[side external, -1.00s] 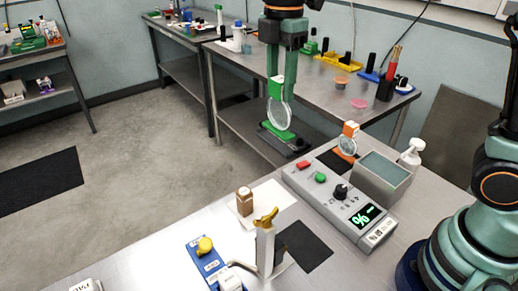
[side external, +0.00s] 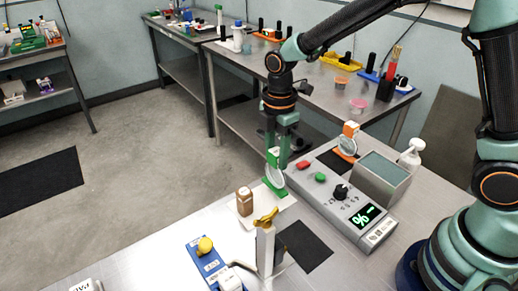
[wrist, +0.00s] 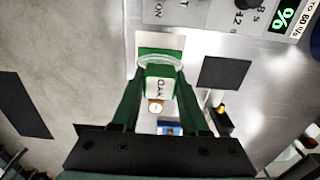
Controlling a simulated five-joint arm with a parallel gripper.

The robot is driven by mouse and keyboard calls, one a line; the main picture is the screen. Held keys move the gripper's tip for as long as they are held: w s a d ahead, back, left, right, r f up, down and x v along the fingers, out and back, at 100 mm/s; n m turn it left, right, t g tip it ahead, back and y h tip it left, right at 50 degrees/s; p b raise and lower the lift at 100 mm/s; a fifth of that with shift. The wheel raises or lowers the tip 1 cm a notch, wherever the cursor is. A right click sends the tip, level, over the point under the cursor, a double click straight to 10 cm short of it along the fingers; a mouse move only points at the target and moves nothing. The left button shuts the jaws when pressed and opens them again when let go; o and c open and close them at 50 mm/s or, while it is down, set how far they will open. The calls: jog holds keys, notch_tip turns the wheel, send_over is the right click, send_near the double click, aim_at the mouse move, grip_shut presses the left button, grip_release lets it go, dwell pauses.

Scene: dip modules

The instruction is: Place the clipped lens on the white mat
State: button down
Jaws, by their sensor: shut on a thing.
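The clipped lens is a round clear lens with a green clip and foot. It shows in the side view (side external: 276,186), and its lettered clip shows in the wrist view (wrist: 160,88). My gripper (side external: 281,152) is shut on its upper clip and holds it upright. The green foot overlaps the back right part of the white mat (side external: 261,217) in the side view. I cannot tell whether the foot touches the mat.
A brown bottle (side external: 244,201) stands at the mat's left side. A grey control box (side external: 340,197) is on the right, with an orange-clipped lens (side external: 347,143) behind it. A yellow-topped stand (side external: 265,247) and a black mat (side external: 305,249) are in front.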

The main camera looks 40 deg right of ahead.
aim_at(276, 171)
jog(key=shift+f, duration=1.35)
jog(key=shift+f, duration=0.1)
jog(key=shift+c, duration=2.1)
grip_release()
